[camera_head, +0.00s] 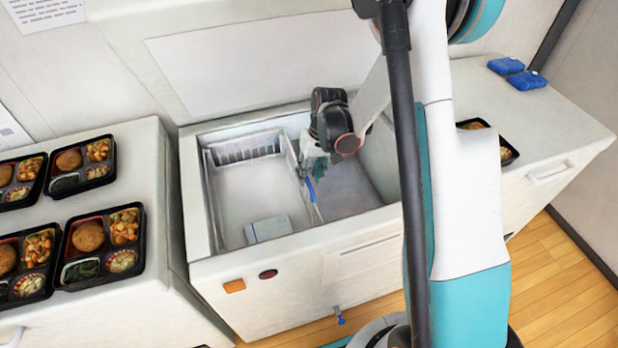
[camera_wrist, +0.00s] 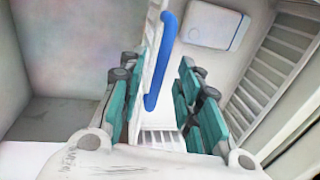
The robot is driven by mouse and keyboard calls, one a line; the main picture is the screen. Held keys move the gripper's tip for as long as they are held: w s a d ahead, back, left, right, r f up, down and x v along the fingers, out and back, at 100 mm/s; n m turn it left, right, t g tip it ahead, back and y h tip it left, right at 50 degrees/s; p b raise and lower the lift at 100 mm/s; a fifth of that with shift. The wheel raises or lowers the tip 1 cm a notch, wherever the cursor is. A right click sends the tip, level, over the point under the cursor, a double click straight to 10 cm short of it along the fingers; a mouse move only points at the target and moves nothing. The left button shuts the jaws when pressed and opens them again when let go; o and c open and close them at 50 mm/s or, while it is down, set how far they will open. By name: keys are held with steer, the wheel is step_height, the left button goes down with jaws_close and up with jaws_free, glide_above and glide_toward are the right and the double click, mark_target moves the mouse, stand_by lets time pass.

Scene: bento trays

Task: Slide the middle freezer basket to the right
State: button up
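The white freezer basket (camera_head: 291,157) stands in the open chest freezer. Its slim side wall carries a blue handle bar (camera_head: 312,188). In the wrist view the basket wall (camera_wrist: 152,42) and its blue handle (camera_wrist: 161,62) run between the teal finger pads. My gripper (camera_head: 311,160) reaches down into the freezer over this wall. In the wrist view my gripper (camera_wrist: 158,72) is open, with one finger on each side of the wall and visible gaps. The gripper and wrist hide part of the wall in the head view.
The freezer's rim (camera_head: 196,200) surrounds the opening. A white box (camera_head: 268,229) lies inside, left of the handle. The freezer floor right of the wall is bare. Bento trays (camera_head: 64,260) stand on the left counter; another tray (camera_head: 505,152) and blue packs (camera_head: 526,80) are on the right.

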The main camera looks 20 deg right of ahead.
steer(key=shift+a+f, duration=0.1)
steer(key=shift+f, duration=0.35)
jaws_close()
steer(key=d+b, duration=0.1)
steer(key=d, duration=2.6)
steer(key=shift+d, duration=0.35)
jaws_free()
